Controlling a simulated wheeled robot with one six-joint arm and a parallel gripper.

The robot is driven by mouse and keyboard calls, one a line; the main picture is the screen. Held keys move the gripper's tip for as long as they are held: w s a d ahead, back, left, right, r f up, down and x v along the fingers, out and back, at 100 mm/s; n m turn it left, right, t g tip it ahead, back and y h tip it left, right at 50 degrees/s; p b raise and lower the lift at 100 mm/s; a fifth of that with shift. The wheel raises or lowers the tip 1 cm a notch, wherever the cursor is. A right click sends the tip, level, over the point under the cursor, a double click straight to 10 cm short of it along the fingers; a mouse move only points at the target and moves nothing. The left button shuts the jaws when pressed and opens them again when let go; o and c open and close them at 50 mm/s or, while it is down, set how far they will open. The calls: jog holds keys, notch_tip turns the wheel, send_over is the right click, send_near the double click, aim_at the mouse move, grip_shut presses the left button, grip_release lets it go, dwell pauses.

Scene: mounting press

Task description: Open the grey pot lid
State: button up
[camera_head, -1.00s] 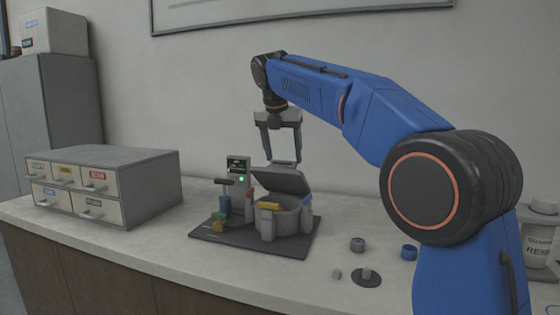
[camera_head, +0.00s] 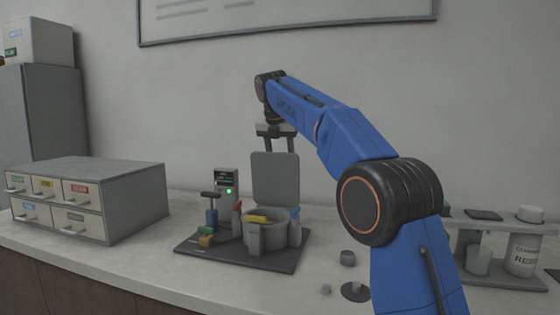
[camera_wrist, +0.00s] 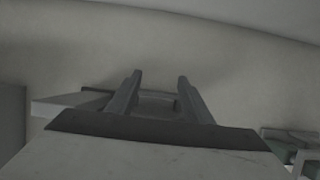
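The grey pot lid (camera_head: 275,178) stands about upright at the back of the round grey pot (camera_head: 270,232) in the head view, and the pot's mouth is uncovered. My gripper (camera_head: 278,147) is at the lid's top edge. Its two fingers are spread apart, and their lower ends are hidden behind the lid. In the wrist view both fingers (camera_wrist: 159,95) show apart with nothing clearly held between them. I cannot tell whether a finger touches the lid.
The pot stands on a dark base plate (camera_head: 194,248) with a control post (camera_head: 227,183) and coloured levers. A drawer cabinet (camera_head: 130,190) is at the left. Small round parts (camera_head: 348,258) lie at the front right. A rack with a labelled jar (camera_head: 524,250) is at the right.

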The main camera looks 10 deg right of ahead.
jog(key=o, duration=0.8)
jog(key=shift+v, duration=5.85)
jog(key=shift+c, duration=0.2)
